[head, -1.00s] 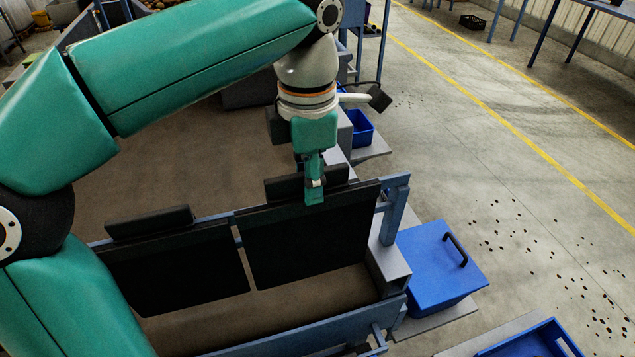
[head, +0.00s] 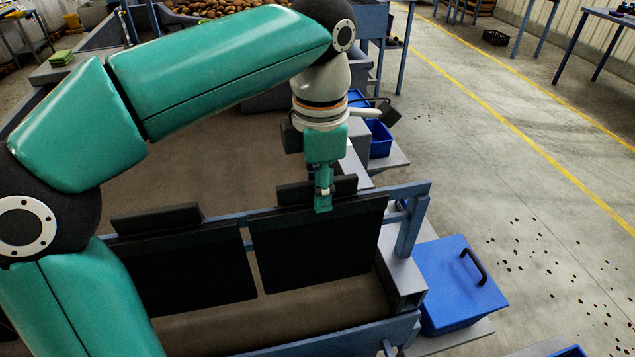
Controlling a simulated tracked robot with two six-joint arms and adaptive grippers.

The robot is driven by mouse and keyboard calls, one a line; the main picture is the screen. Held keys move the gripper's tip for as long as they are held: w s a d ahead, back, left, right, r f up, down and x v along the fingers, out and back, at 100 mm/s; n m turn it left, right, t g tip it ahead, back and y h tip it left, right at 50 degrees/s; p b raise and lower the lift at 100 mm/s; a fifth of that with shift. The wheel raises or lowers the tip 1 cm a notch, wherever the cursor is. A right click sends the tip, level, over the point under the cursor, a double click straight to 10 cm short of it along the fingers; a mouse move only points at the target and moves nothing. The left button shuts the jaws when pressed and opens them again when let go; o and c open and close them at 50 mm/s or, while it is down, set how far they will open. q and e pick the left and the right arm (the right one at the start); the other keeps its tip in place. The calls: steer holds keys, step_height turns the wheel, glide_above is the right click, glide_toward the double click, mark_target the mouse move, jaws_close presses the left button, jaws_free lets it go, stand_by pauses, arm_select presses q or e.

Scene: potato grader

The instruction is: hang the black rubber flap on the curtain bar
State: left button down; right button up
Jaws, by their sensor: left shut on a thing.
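A black rubber flap (head: 318,245) hangs upright at the right part of the blue curtain bar (head: 408,191). My left gripper (head: 323,203) is at the flap's top edge, shut on it from above. A second black flap (head: 185,270) hangs on the bar to the left, with a narrow gap between the two. Whether the held flap's top is fully hooked over the bar cannot be told, as the gripper and the flap's upper lip cover that spot. My right gripper is not in view.
A blue lidded box (head: 455,280) with a black handle stands right of the grader frame. A small blue bin (head: 379,138) stands behind it. Potatoes (head: 225,6) lie at the back.

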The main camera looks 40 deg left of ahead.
arm_select(q)
steer(key=c, duration=0.8)
jaws_free()
step_height(320, 180, up, 7)
steer(key=shift+f, duration=0.2)
steer(key=shift+r, duration=0.4)
